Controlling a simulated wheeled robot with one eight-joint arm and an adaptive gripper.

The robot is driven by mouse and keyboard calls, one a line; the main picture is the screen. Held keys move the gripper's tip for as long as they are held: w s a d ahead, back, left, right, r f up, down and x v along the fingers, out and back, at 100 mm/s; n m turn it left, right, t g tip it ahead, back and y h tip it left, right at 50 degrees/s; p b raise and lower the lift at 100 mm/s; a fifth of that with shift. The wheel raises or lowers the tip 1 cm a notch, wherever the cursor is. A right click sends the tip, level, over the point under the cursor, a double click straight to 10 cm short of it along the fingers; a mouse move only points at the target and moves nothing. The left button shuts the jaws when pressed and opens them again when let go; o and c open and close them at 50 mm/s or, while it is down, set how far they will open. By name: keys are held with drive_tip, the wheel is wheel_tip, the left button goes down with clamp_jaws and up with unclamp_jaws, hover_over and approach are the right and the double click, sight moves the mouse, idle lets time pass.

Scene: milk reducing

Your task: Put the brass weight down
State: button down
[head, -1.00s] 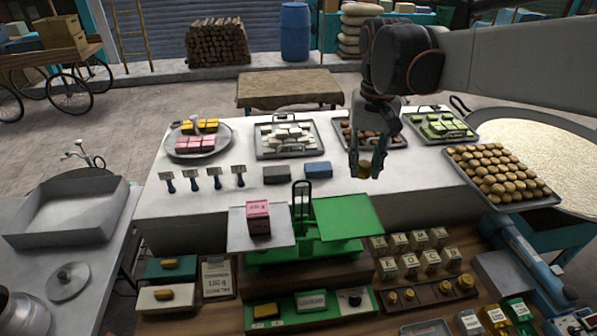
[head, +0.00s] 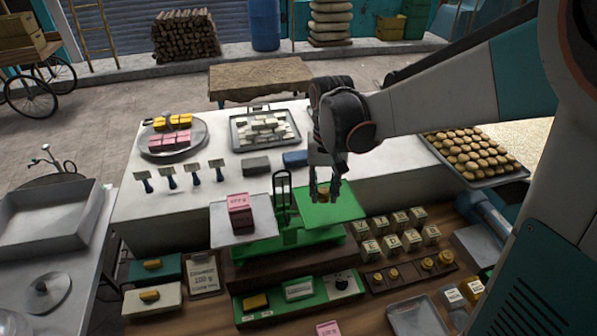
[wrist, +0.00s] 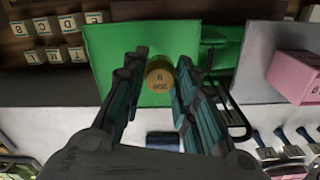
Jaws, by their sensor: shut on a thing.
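My gripper (head: 325,190) is over the green pan (head: 345,208) at the right of the balance scale. It is shut on a small brass weight (wrist: 160,76), whose marked round top shows between the fingers in the wrist view. In the head view the weight (head: 323,196) is partly hidden by the fingers. I cannot tell whether its base touches the green pan. A pink box (head: 239,210) stands on the grey pan (head: 258,228) at the left of the scale.
Several brass weights sit in a wooden rack (head: 410,271) in front of the scale, with lettered cubes (head: 393,233) behind it. A tray of brown balls (head: 477,155) is at the right. A black frame (head: 282,190) rises between the pans.

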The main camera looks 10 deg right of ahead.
sight(323, 202)
drive_tip(key=shift+f, duration=2.3)
drive_tip(key=shift+s, duration=0.1)
drive_tip(key=shift+f+b, duration=0.2)
drive_tip(key=shift+b, duration=0.15)
drive_tip(key=c, duration=1.3)
unclamp_jaws()
drive_tip(key=shift+r, duration=0.1)
